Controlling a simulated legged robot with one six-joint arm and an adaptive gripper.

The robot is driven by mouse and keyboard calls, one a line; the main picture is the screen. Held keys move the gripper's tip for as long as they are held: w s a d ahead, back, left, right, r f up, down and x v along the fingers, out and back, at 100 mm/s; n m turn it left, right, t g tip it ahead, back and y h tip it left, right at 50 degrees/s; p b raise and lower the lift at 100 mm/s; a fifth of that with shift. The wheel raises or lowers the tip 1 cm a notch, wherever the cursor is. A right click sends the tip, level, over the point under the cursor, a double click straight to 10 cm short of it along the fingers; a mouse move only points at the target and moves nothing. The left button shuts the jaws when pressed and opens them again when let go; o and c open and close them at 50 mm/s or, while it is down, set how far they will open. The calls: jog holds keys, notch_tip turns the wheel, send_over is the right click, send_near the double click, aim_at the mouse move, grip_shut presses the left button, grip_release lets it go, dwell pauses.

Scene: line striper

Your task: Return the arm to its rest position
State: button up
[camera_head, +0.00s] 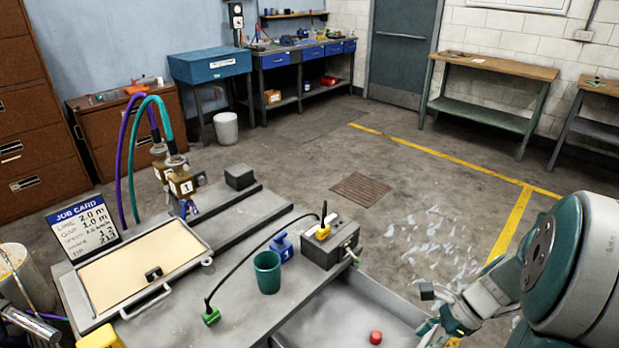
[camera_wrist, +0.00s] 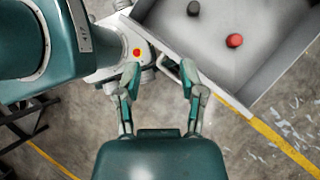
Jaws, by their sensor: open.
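My arm (camera_head: 575,265), teal and pale grey, reaches in from the right edge of the head view. My gripper (camera_head: 428,310) hangs at the right side of the grey tray (camera_head: 335,312). In the wrist view my gripper (camera_wrist: 157,78) has its two fingers spread apart, with nothing between them. The tray's corner and rim (camera_wrist: 222,93) lie just beyond the right finger. Whether a finger touches the tray is unclear.
A green cup (camera_head: 267,272), a blue object (camera_head: 282,246) and a grey box (camera_head: 330,244) stand on the bench.

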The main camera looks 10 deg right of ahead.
jog(key=s+a+r+n+t+h, duration=0.2)
jog(key=a+r+n+h, duration=0.1)
jog(key=a+r+n, duration=0.4)
jog(key=s+a+r+n+t+h, duration=0.1)
jog(key=a+r+n+t+h, duration=0.2)
jog(key=a+r+n, duration=0.4)
notch_tip(320, 180, up, 3)
jog(key=n, duration=0.7)
jog(key=shift+s+a+n+h, duration=0.3)
jog(key=shift+s+h, duration=0.1)
jog(key=shift+f, duration=0.1)
